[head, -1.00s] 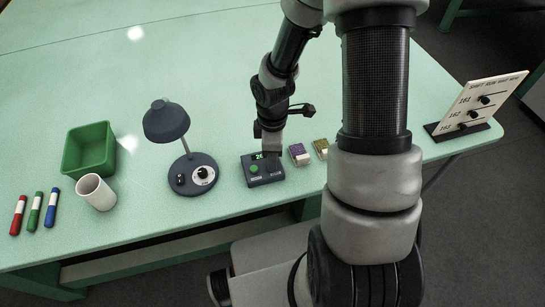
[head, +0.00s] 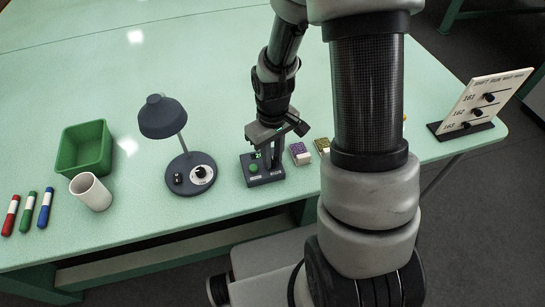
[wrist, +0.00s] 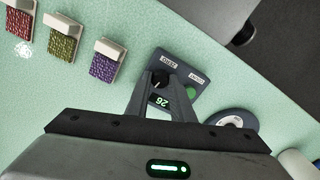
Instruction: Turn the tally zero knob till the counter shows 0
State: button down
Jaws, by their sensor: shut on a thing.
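The tally counter (head: 264,180) is a dark box near the table's front edge. It has a green button (head: 253,168), which also shows in the wrist view (wrist: 193,91). Its lit green display (wrist: 159,100) appears turned in the wrist view and seems to read 26. The dark zero knob (wrist: 160,77) sits beside a small white label. My gripper (wrist: 161,82) is over the counter with its two fingers on either side of the knob, shut on it. In the head view my gripper (head: 276,160) hides the knob and part of the display.
A desk lamp (head: 190,174) stands left. Further left are a white cup (head: 91,192), a green bin (head: 84,148) and markers. A tilted sign board (head: 485,100) stands far right.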

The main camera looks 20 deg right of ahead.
aim_at(273, 160)
jog(key=m, duration=0.5)
jog(key=shift+b, duration=0.4)
jog(key=shift+m, duration=0.4)
jog(key=c, duration=1.5)
grip_release()
jog(key=shift+c, duration=0.2)
jog(key=shift+r, duration=0.15)
notch_tip(273, 160, up, 17)
jog(key=p, duration=0.2)
jog(key=shift+p, duration=0.35)
